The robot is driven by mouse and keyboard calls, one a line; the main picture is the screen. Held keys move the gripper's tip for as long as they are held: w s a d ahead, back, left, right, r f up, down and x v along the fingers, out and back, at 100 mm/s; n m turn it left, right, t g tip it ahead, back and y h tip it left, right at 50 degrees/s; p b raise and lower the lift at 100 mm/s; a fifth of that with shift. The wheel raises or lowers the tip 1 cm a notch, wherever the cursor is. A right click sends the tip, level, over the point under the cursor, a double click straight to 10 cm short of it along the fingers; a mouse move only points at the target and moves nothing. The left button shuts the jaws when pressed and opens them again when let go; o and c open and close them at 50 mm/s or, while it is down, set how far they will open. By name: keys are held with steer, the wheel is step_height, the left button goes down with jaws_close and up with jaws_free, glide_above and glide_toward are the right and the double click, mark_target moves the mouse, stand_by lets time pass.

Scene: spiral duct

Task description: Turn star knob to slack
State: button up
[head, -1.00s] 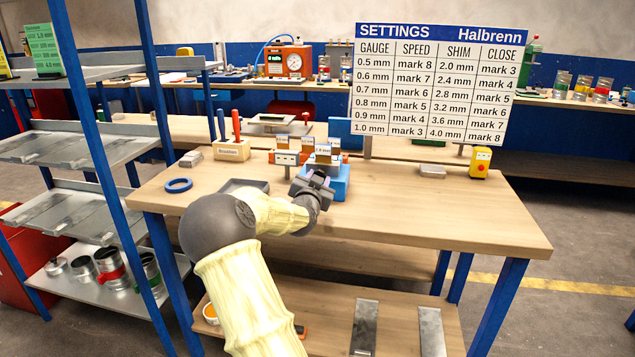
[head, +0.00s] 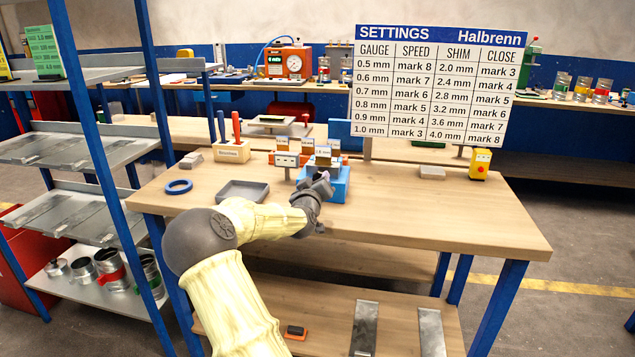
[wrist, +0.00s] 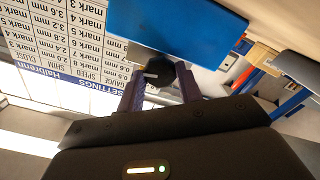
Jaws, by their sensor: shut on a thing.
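The star knob (wrist: 160,69) shows in the wrist view as a dark rounded knob with a small pale mark at its left side. It sits beside the blue body of the machine (wrist: 190,28). My gripper (wrist: 160,84) has one finger on each side of the knob and is shut on it. In the head view the blue machine (head: 341,187) stands on the near bench, and my gripper (head: 322,182) is at its front. The knob is hidden there behind my gripper, and its exact turn angle cannot be told.
A settings board (head: 438,85) stands behind the machine. A grey tray (head: 243,190), a blue ring (head: 179,186) and a wooden tool block (head: 232,151) lie to the left. A yellow box (head: 480,163) stands at right. The bench's right front is clear.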

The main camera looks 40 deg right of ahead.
steer(key=n, duration=0.6)
steer(key=shift+f+n, duration=0.15)
steer(key=shift+n, duration=0.15)
steer(key=n, duration=0.5)
steer(key=shift+n, duration=0.3)
steer(key=o, duration=1)
steer(key=shift+s+a, duration=0.1)
steer(key=shift+a, duration=0.05)
